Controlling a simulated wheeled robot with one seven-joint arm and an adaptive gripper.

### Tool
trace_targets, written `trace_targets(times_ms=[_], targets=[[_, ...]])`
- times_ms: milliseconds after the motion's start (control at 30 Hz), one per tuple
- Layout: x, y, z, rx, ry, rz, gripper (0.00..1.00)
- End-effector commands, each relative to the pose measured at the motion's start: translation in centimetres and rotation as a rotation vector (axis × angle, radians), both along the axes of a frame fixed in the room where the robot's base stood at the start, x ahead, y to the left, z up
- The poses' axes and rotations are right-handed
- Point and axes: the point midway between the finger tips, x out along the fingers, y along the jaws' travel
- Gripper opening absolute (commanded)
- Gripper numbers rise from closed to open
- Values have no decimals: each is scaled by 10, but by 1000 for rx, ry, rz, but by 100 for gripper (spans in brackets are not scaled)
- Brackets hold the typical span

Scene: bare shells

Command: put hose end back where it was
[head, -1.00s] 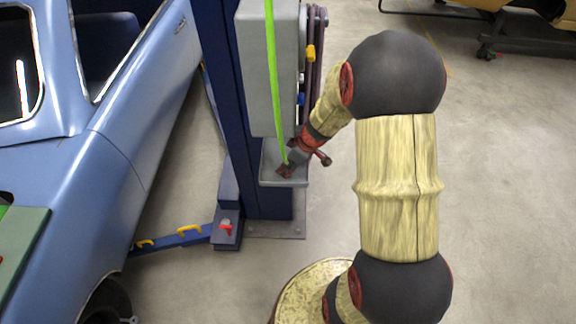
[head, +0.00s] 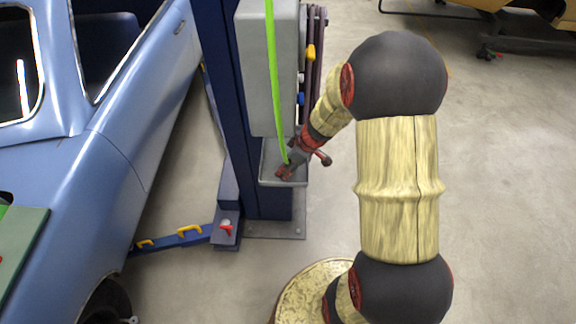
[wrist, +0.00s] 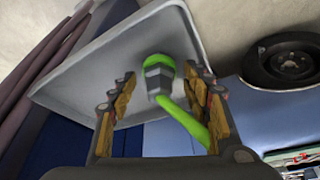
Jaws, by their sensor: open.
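The green hose (head: 273,80) hangs down in front of the grey box on the blue post, in the head view. Its end (wrist: 158,76), a grey fitting with a green collar, shows in the wrist view over the grey tray (wrist: 75,82). My gripper (head: 283,172) is at the tray in the head view. In the wrist view my gripper (wrist: 160,92) is open, with a finger on each side of the hose end and gaps between. I cannot tell whether the hose end rests on the tray.
The grey box (head: 266,70) and blue post (head: 240,190) stand right behind the hose. A light blue car (head: 120,140) is on the left, with a blue lift arm (head: 175,238) low beside it.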

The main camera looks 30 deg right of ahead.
Motion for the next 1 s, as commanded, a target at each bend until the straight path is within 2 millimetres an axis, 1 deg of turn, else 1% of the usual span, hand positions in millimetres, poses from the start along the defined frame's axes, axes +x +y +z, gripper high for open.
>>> trace_targets(times_ms=[67, 267, 300, 333, 500, 700, 900, 1000], targets=[[0, 0, 4, 1, 1, -1, 49], [-12, -8, 35, -3, -4, -2, 49], [-22, -13, 30, -1, 0, -6, 49], [-29, -16, 29, 0, 0, -5, 49], [-62, -35, 29, 0, -1, -7, 49], [-95, -51, 29, -1, 0, -6, 49], [-112, -60, 30, 0, 0, -2, 49], [-114, -60, 33, 0, 0, -1, 49]])
